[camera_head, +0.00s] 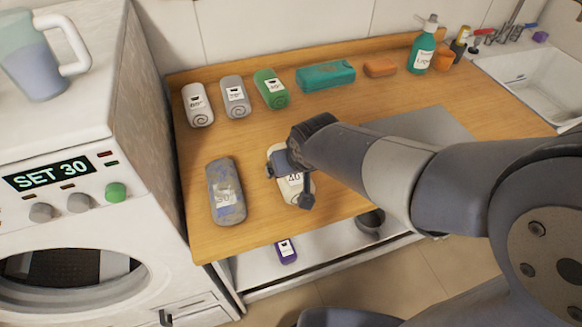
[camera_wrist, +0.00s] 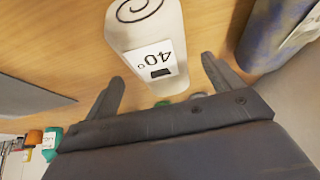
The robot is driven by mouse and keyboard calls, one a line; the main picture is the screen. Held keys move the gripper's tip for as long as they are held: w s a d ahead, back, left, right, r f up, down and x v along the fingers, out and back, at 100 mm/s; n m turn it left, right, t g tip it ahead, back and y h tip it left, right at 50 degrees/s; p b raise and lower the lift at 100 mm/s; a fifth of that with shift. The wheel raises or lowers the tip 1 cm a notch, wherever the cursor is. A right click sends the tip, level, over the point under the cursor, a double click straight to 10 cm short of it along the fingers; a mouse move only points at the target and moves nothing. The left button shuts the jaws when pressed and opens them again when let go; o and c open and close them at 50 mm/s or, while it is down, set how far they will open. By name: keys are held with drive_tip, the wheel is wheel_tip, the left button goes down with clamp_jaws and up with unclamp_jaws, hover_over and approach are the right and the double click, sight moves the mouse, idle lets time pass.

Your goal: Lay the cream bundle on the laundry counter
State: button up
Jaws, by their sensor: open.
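The cream bundle (camera_head: 291,187) is a rolled cloth labelled 40°, lying on the wooden laundry counter (camera_head: 390,93) near its front edge. My gripper (camera_head: 294,181) is over it and hides part of it. In the wrist view the cream bundle (camera_wrist: 150,32) shows its spiral end and label, with its near end between the fingertips of my open gripper (camera_wrist: 163,72). Gaps show on both sides, so the jaws are not closed on it.
A blue-grey mottled bundle (camera_head: 226,191) lies left of the cream one. White (camera_head: 197,104), grey (camera_head: 235,97) and green (camera_head: 270,88) rolls line the back. A teal bundle (camera_head: 325,75), brown block (camera_head: 380,67) and soap bottle (camera_head: 423,50) stand farther right. A washing machine (camera_head: 70,190) borders the left.

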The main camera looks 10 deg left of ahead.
drive_tip(key=v, duration=0.7)
drive_tip(key=shift+s+r, duration=0.15)
